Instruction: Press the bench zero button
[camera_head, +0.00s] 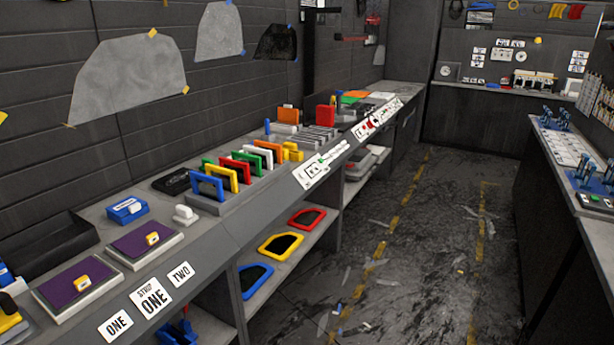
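I cannot pick out the bench zero button for certain. A label panel with a red round mark (365,127) is on the front of the far part of the left bench. A panel with small green spots (597,200) sits at the near end of the right bench, beside blue clamp-like devices (588,178). Either is too small to read. Neither of my grippers shows in this view.
The left bench (235,238) holds purple pads (143,238), a blue block (127,209) and a rack of coloured frames (240,172). More frames (281,245) lie on its lower shelf. The aisle floor (400,285) is open, with scattered scraps. A back counter (490,90) closes the far end.

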